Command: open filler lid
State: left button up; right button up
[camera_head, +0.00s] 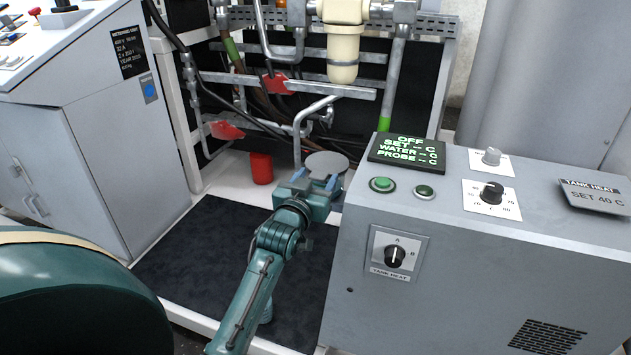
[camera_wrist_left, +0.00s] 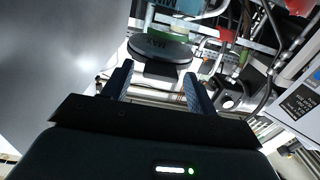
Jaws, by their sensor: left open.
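The filler lid looks to be the round grey disc (camera_head: 327,161) low between the pipework and the control cabinet. In the left wrist view a dark round disc (camera_wrist_left: 160,48) with faint lettering lies just beyond the fingertips; it appears closed. My left gripper (camera_head: 316,179) is open, its two blue fingers pointing toward the disc. My right gripper is not in view.
The grey control cabinet (camera_head: 430,260) stands close right of my left arm. Pipes and a cream filter housing (camera_head: 343,55) rise behind the disc. A red cylinder (camera_head: 261,168) stands left of it. A dark mat (camera_head: 205,255) leaves free room at the left.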

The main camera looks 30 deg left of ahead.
pick_arm(q)
grip_shut()
dwell(0.7)
